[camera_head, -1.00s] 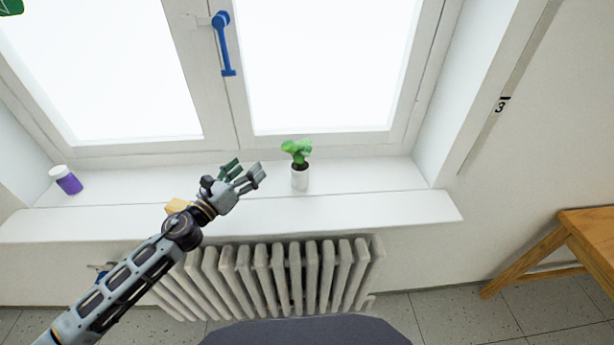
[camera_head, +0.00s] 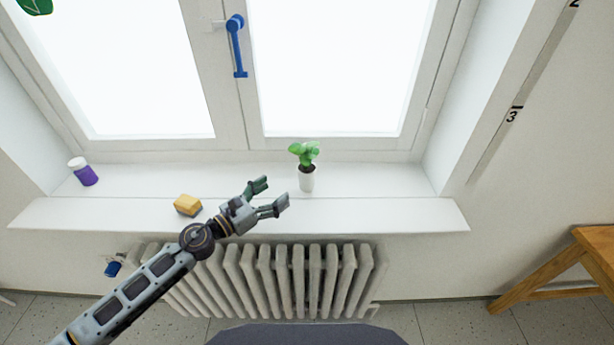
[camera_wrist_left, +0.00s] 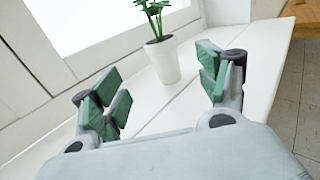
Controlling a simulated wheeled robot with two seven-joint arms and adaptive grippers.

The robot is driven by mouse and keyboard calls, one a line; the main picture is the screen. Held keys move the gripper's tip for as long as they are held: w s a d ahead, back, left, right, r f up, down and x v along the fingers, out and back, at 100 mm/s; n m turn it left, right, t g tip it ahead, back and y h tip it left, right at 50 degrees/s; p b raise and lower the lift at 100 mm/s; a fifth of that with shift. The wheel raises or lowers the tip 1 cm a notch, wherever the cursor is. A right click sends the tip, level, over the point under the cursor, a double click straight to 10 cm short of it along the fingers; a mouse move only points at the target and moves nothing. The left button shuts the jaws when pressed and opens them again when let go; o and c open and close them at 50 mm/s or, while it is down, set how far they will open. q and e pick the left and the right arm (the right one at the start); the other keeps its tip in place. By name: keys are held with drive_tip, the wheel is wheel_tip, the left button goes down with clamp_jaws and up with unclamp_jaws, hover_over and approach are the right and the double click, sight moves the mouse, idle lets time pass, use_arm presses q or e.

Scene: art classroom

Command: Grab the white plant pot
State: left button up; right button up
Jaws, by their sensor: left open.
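The white plant pot (camera_head: 306,181) stands upright on the windowsill with a green plant (camera_head: 304,153) in it. My left gripper (camera_head: 272,197) is open and empty, to the left of the pot and a little nearer, with its fingers apart from it. In the left wrist view the pot (camera_wrist_left: 162,61) is ahead, beyond and between the two green-padded fingers of the gripper (camera_wrist_left: 160,90). The top of the plant is cut off there. My right gripper is in neither view.
A yellow sponge (camera_head: 187,204) lies on the windowsill (camera_head: 390,212) left of my gripper. A purple jar with a white lid (camera_head: 84,172) stands at the far left. The radiator (camera_head: 290,275) is below the sill. The sill right of the pot is clear.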

sight(300, 177)
use_arm(q)
drive_tip(key=shift+p+x, duration=0.45)
drive_tip(key=shift+x, duration=0.8)
drive_tip(key=shift+p+x, duration=0.6)
drive_tip(key=shift+x, duration=2.25)
drive_tip(key=shift+f, duration=0.1)
drive_tip(key=shift+p+x, duration=0.55)
drive_tip(key=shift+x, duration=1.1)
drive_tip(key=shift+w+d+f, duration=0.2)
drive_tip(key=shift+w+d, duration=0.4)
drive_tip(key=shift+d, duration=0.25)
drive_tip(key=c, duration=1.2)
